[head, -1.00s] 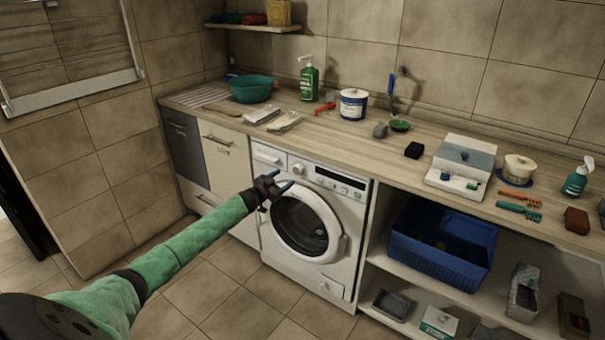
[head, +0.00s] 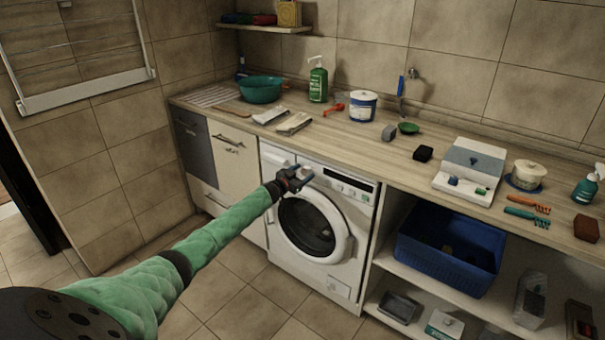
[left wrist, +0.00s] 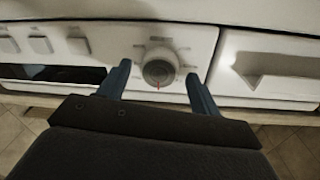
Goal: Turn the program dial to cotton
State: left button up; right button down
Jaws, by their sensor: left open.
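The white washing machine (head: 340,262) stands under the counter, its round door closed. Its program dial (left wrist: 159,68) is a round knob with a grey face on the white panel in the left wrist view, with a small red mark at its lower edge. Tiny labels around the dial are too small to read. My left gripper (left wrist: 160,84) is open, its two blue fingers on either side of the dial's lower part. I cannot tell whether they touch it. In the head view my left gripper (head: 297,177) is at the panel and mostly hides the dial. My right gripper is not in view.
Several buttons (left wrist: 40,45) sit on the panel left of the dial, and the detergent drawer (left wrist: 268,70) is to its right in the wrist view. The wooden counter (head: 350,140) overhangs the machine. A blue basin (head: 440,262) stands on the shelf to the right.

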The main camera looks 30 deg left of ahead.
pick_arm(q)
jog(key=shift+w, duration=0.15)
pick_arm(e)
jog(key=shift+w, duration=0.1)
pick_arm(q)
jog(key=shift+d, duration=0.1)
jog(key=c, duration=1)
jog(key=shift+m, duration=0.3)
jog(key=shift+m+b, duration=0.3)
jog(key=shift+m, duration=0.2)
jog(key=m+b, duration=0.2)
jog(key=m, duration=0.3)
jog(key=shift+d+f, duration=0.1)
jog(key=shift+f, duration=0.05)
jog(key=shift+m+g, duration=0.3)
jog(key=shift+m, duration=0.8)
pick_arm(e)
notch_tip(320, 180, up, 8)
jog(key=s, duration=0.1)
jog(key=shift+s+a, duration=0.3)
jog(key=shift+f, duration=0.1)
pick_arm(q)
jog(key=o, duration=1)
